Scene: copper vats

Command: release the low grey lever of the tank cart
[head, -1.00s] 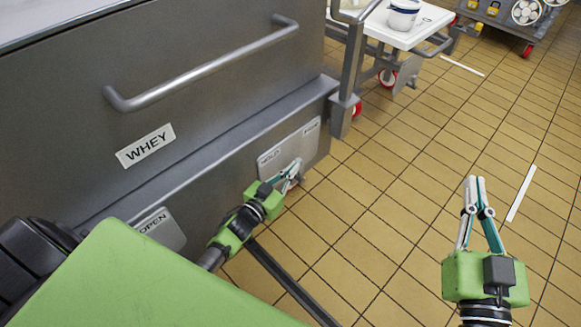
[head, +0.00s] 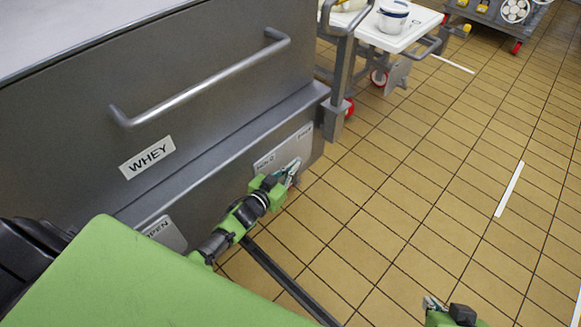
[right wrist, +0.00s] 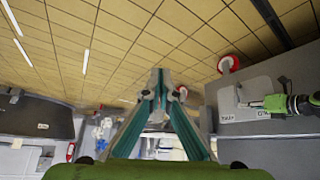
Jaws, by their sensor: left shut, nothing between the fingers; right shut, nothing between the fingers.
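The tank cart (head: 75,115) is a large grey steel body with a "WHEY" label, filling the left of the head view. Low on its side is a pale plate (head: 266,160) with two small labels, one of which seems to read "HOLD". My left gripper (head: 294,166) is shut with its fingertips at this plate. The low grey lever cannot be clearly told apart from the fingers there. The plate (right wrist: 262,84) and left gripper also show in the right wrist view. My right gripper (right wrist: 158,82) is shut and empty, apart from the cart, over the floor.
A second plate (head: 166,233) reading "OPEN" is nearer on the cart's side. A long handle bar (head: 205,88) sticks out above. A white-topped trolley (head: 412,30) with a tub (head: 392,17) stands beyond. The tiled floor (head: 420,180) to the right is clear.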

